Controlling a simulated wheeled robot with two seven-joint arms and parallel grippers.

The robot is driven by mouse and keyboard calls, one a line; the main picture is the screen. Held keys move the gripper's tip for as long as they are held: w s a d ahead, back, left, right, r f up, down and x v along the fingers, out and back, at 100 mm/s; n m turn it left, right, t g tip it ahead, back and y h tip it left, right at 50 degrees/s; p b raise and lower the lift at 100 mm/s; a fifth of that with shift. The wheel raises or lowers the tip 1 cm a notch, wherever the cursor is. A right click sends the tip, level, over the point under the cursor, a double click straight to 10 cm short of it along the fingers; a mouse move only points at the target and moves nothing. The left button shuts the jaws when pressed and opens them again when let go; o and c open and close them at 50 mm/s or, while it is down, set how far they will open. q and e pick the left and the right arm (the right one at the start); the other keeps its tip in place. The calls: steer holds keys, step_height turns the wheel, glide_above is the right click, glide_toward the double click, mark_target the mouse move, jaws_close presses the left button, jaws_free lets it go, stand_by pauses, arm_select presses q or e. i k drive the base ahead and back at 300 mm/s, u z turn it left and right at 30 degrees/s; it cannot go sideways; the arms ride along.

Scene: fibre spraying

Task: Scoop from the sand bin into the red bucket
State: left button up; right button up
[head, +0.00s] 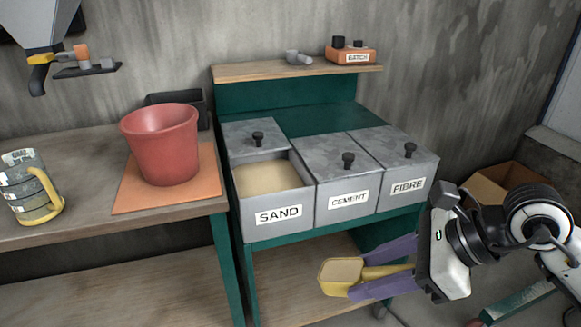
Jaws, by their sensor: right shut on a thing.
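The red bucket (163,146) stands upright on an orange mat at the right end of the left table. The sand bin (278,214), labelled SAND, stands in the green stand with its lid slid back, and pale sand (265,178) shows inside. My right gripper (372,283) is shut on a yellow scoop (334,279), in front of and below the bins. The scoop holds pale material level with its rim. The scoop is apart from the bin. My left gripper is not in view.
Closed cement (347,197) and fibre (405,188) bins stand right of the sand bin. A measuring jug (30,188) stands on the left table. A hopper (45,30) hangs above it. A cardboard box (495,188) is on the floor at right.

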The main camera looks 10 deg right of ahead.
mark_target(162, 139)
steer(key=z, duration=0.1)
steer(key=i, duration=0.95)
steer(key=u, duration=0.2)
